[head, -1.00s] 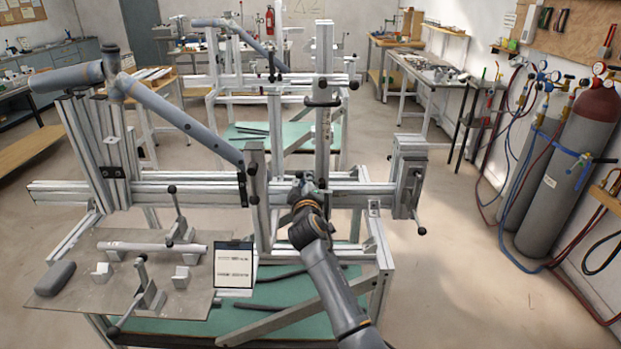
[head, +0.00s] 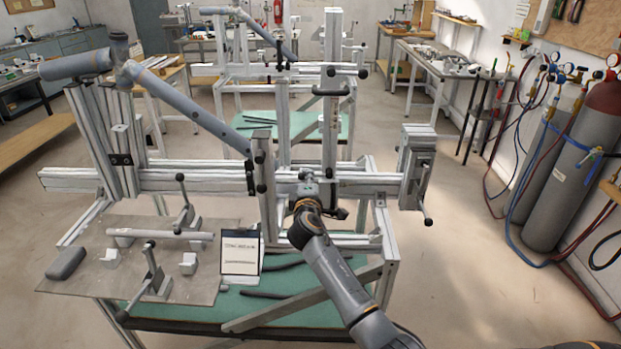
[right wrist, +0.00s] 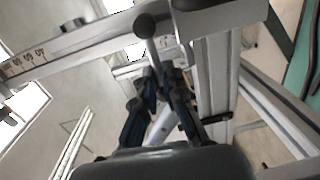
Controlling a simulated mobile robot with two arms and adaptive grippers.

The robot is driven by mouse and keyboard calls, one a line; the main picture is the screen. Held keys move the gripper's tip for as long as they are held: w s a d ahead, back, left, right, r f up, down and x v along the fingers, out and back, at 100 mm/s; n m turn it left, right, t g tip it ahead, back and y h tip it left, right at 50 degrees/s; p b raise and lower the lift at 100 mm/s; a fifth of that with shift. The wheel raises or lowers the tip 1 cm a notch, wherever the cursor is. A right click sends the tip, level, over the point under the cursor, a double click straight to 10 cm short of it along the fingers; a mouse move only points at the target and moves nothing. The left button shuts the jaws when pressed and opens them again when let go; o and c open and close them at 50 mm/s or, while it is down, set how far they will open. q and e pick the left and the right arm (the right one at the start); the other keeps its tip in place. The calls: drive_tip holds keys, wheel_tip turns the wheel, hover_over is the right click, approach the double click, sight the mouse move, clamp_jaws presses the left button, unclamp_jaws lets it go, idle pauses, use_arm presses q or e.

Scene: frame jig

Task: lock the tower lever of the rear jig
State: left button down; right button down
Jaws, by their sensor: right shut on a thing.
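The near jig's upright tower (head: 330,130) stands on its horizontal aluminium beam (head: 365,187). My right gripper (head: 308,188) is at the front of the beam, just left of the tower's foot. In the right wrist view, its two dark fingers (right wrist: 162,88) are closed around a metal lever (right wrist: 155,55) with a dark ball knob (right wrist: 145,25) sticking out beyond them. In the head view the gripper and wrist mostly hide this lever, so its angle is hard to tell there. My left gripper is not in view.
A grey-blue tube (head: 185,108) slopes across the jig's left side. A clamp with a handle (head: 425,205) sits at the beam's right end. A second jig (head: 240,70) stands behind.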

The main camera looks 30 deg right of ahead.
drive_tip(key=shift+a, duration=0.1)
idle(0.3)
drive_tip(key=c, duration=1.4)
unclamp_jaws()
drive_tip(key=shift+w+a, duration=0.1)
drive_tip(key=shift+w, duration=0.05)
drive_tip(key=v, duration=1.2)
drive_tip(key=shift+f, duration=0.15)
